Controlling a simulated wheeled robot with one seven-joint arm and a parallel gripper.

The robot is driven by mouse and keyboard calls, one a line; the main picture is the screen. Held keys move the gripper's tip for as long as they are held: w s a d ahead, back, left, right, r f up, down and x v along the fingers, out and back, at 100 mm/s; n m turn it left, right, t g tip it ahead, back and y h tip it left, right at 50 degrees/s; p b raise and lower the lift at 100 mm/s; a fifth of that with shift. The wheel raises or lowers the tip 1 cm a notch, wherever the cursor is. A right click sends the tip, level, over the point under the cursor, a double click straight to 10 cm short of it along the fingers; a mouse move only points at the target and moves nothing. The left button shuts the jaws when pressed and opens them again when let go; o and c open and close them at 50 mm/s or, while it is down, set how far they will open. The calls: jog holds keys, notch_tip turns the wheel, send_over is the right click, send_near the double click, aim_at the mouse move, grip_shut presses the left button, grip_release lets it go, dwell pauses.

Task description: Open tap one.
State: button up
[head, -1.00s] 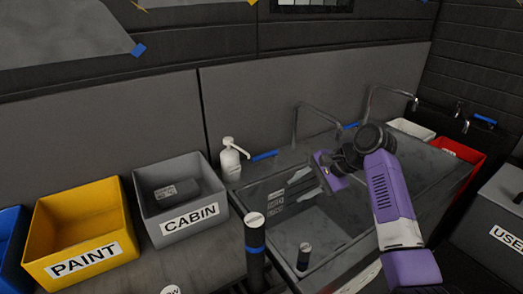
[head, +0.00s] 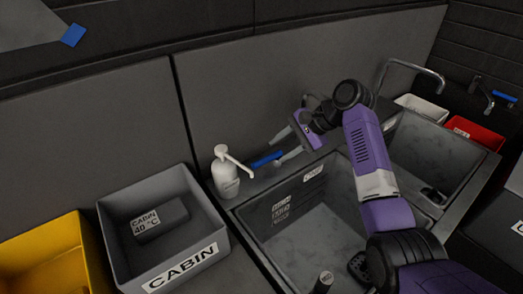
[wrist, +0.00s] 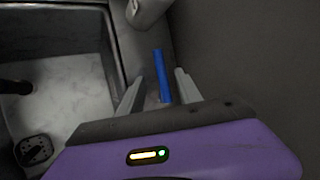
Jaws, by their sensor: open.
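A blue tap lever (head: 266,159) sticks out to the left at the back edge of the left basin, beside the soap bottle. It also shows in the wrist view (wrist: 160,72), between and beyond the finger tips. My gripper (head: 281,146) is open and empty, its two grey fingers pointing left toward the lever. In the wrist view, my gripper (wrist: 158,82) has one finger on each side of the lever's line. I cannot tell whether a finger touches it. The tap's body and spout are mostly hidden behind my arm.
A white pump bottle (head: 225,172) stands close to the lever's left end. The left basin (head: 310,232) is below. A second spout (head: 412,66) rises over the right basin. A grey CABIN box (head: 115,238) is at left. Another blue lever (head: 504,97) is at far right.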

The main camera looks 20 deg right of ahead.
aim_at(263, 161)
jog(key=x, duration=0.7)
jog(key=shift+w+a+f+p, duration=0.1)
jog(key=shift+a+f+p, duration=0.05)
jog(key=shift+f+p, duration=0.15)
grip_shut()
dwell(1.2)
